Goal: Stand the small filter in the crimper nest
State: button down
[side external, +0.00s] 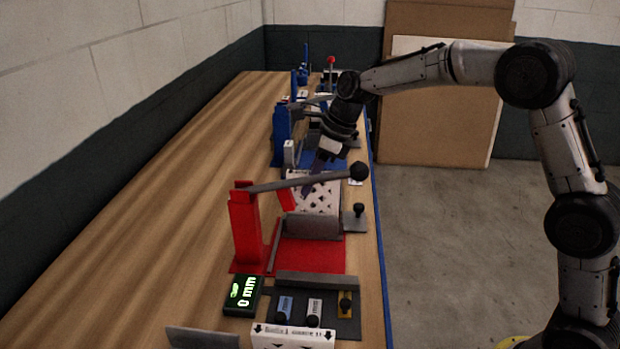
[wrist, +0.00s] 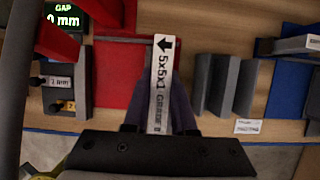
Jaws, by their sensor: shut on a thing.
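The small filter (wrist: 163,75) shows edge-on in the wrist view, a white strip marked "5x5x1 GRADE B" with an arrow. In the side external view its white lattice face (side external: 322,192) stands upright behind a grey block (side external: 312,225), which hides its lower edge. My gripper (wrist: 160,112) is shut on it, one dark finger on each side. My gripper also shows in the side external view (side external: 320,165), above the filter. The red crimper (side external: 245,228) stands beside it. I cannot tell whether the filter's bottom touches the nest.
Upright grey plates (wrist: 238,85) stand right of the filter in the wrist view. A lever with a black knob (side external: 359,171) reaches across the crimper. A gap display (side external: 243,294) reads 0 mm. A labelled tray (side external: 345,328) is nearest the side camera. Blue fixtures (side external: 281,135) stand beyond.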

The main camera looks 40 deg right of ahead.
jog(key=shift+f, duration=0.6)
jog(key=shift+f, duration=0.35)
jog(key=shift+f, duration=0.4)
jog(key=shift+f, duration=0.35)
jog(key=shift+f, duration=0.35)
jog(key=c, duration=0.7)
grip_release()
jog(key=shift+o, duration=0.2)
